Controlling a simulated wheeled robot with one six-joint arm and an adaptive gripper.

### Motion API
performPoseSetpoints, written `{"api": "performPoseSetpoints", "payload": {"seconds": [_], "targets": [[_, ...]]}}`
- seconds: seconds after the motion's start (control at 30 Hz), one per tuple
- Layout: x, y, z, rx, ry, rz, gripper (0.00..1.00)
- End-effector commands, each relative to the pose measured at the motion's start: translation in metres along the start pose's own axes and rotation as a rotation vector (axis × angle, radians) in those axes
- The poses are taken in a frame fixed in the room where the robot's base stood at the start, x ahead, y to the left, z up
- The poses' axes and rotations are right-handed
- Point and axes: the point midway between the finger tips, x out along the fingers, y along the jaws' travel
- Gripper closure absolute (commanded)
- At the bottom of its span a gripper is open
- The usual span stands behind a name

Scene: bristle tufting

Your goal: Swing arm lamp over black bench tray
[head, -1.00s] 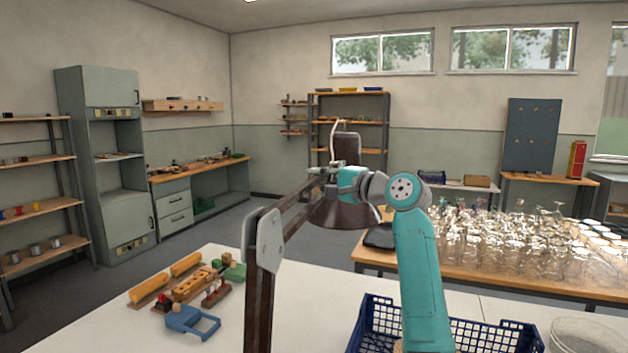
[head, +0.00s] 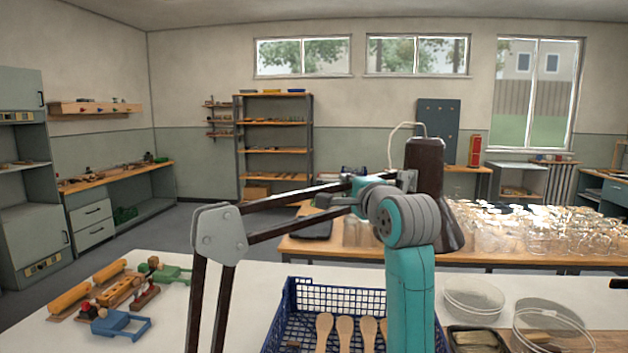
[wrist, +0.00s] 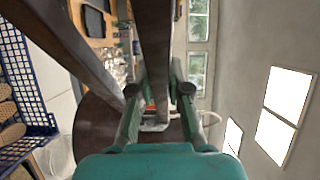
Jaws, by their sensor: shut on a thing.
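The lamp's dark brown double-bar arm (head: 285,225) runs from a grey joint (head: 218,235) on the left to its brown shade (head: 425,160) on the right. The shade is tilted and partly hidden behind my teal arm. In the wrist view, my gripper (wrist: 158,100) is shut on the lamp by its head end, with the brown shade (wrist: 88,135) close beside the fingers. A small black tray (head: 477,340) with pale contents lies on the white bench at the lower right, partly cut off. The shade is above and behind this tray in the head view.
A blue crate (head: 290,310) with wooden brush blanks stands in front, below the lamp arm. Clear round dishes (head: 475,298) lie right of it. Wooden toys and blue and green parts (head: 120,325) are at left. Many glasses (head: 540,230) crowd the wooden table behind.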

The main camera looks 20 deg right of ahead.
Motion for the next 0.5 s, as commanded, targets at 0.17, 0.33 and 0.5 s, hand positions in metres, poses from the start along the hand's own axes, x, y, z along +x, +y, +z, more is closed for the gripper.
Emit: {"api": "performPoseSetpoints", "payload": {"seconds": [0.17,0.33,0.5], "targets": [[-0.046,0.000,-0.016,0.000,0.119,-0.001,1.00],[-0.076,0.001,-0.025,0.000,0.199,0.001,1.00],[-0.093,0.001,-0.028,0.000,0.245,0.001,1.00]]}}
